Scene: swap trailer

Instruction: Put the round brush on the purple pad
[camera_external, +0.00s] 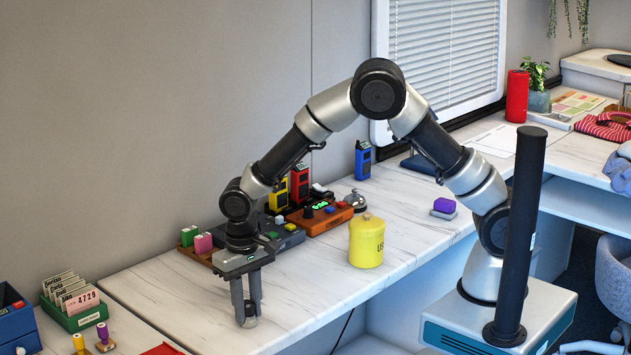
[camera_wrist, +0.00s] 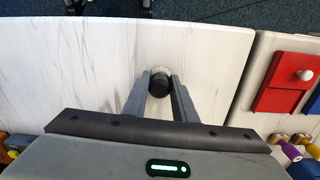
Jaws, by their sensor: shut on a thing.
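My gripper (camera_external: 246,314) points down over the near stretch of the white marbled counter. Its fingers are closed on the sides of a small round thing with a dark top and pale underside (camera_wrist: 158,83), which looks like the round brush. In the external view the fingers mostly hide it, and I cannot tell whether it touches the counter. A purple block (camera_external: 444,204) on a light grey base lies on the counter at right, well away from my gripper. It is the likeliest purple pad, but I cannot be sure.
A yellow canister (camera_external: 367,240) stands between my gripper and the purple block. Radios, a silver bell (camera_external: 356,200) and an orange device (camera_external: 320,217) line the back. A green card box (camera_external: 75,303) and a red pad (camera_wrist: 288,83) lie to one side. Counter around my gripper is clear.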

